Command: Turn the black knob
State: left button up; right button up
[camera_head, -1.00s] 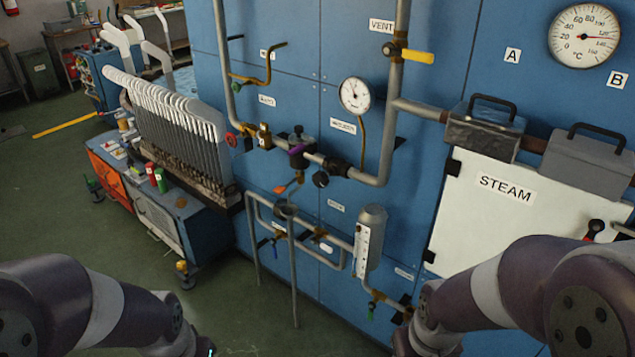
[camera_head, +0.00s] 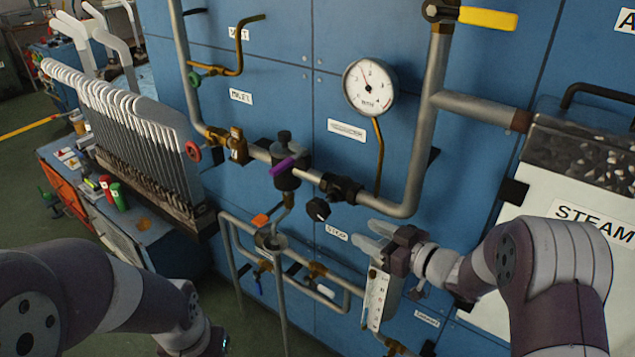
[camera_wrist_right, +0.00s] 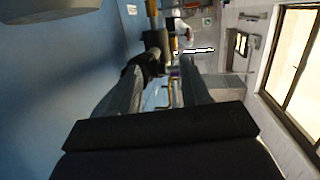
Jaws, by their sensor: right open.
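The black knob (camera_head: 317,208) is a short round knob below the grey horizontal pipe. It sits just under a black pipe fitting (camera_head: 341,188) and left of the pipe's bend. My right gripper (camera_head: 360,236) is open, with its two grey fingers pointing left toward the knob. The fingertips are to the right of and a little below the knob, apart from it in the picture. In the right wrist view the open fingers (camera_wrist_right: 160,80) reach forward, with dark fittings beyond their tips. My left arm shows at the lower left, but its gripper is out of view.
A white pressure gauge (camera_head: 370,87) is above the knob. A purple-handled valve (camera_head: 284,170) and a red handwheel (camera_head: 193,151) are to its left. A sight gauge (camera_head: 377,300) stands close below my right gripper. A yellow lever (camera_head: 488,18) is at the upper right.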

aim_at(311, 202)
jog(key=s+a+r+n+y, duration=0.1)
jog(key=a+r+y, duration=0.2)
jog(key=r, duration=0.1)
jog(key=shift+g, duration=0.4)
jog(key=x, duration=1.1)
jog(key=shift+s+a+r, duration=0.1)
jog(key=shift+a+r, duration=0.1)
jog(key=shift+a, duration=0.05)
jog(key=shift+a+f, duration=0.1)
grip_shut()
